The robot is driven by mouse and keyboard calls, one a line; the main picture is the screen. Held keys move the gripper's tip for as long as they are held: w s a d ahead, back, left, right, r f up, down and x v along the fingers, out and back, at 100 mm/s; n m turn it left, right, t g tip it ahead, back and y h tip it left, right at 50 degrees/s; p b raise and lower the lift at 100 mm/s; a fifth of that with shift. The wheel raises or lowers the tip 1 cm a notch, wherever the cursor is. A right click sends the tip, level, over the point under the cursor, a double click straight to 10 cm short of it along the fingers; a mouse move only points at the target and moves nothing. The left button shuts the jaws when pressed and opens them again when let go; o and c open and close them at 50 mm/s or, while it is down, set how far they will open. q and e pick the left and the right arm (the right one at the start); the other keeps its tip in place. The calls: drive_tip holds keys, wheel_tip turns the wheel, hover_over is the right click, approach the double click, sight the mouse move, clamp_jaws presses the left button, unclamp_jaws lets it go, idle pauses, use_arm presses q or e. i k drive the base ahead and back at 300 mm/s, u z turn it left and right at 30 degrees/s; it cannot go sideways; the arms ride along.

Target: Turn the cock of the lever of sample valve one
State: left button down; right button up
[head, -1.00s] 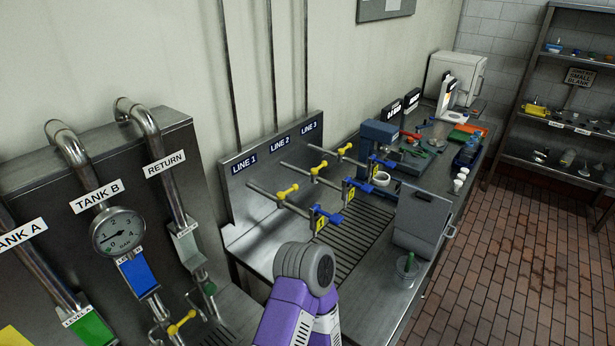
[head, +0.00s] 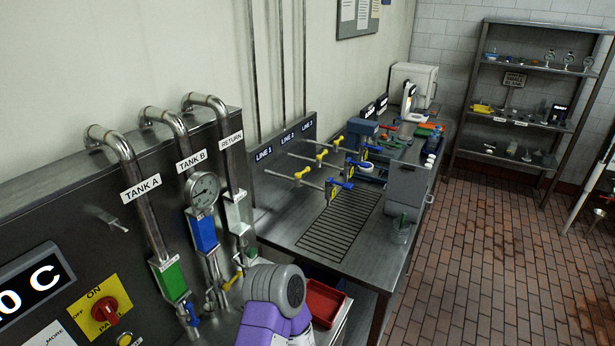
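On the bench, three pipes come out of a backplate with the labels LINE 1, LINE 2 and LINE 3. The line 1 pipe (head: 285,175) is the nearest and carries a yellow handle (head: 303,172). At its end is a blue lever (head: 342,185) beside a yellow tag (head: 331,193) whose mark is too small to read. Similar blue levers sit on the farther lines. A purple and grey link of my arm (head: 275,290) shows at the bottom centre, well short of the valves. Neither gripper is in view.
A tank panel (head: 70,225) with pipes, a gauge (head: 203,190) and a red knob (head: 104,309) fills the left. A red tray (head: 323,302) is near the bottom centre. A grey box (head: 408,190) and a clear cup (head: 400,232) stand on the bench. The brick floor (head: 490,270) at right is open.

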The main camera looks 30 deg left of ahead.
sight(297, 175)
drive_tip(key=z, duration=1.2)
drive_tip(key=i, duration=0.7)
drive_tip(key=u, duration=2.15)
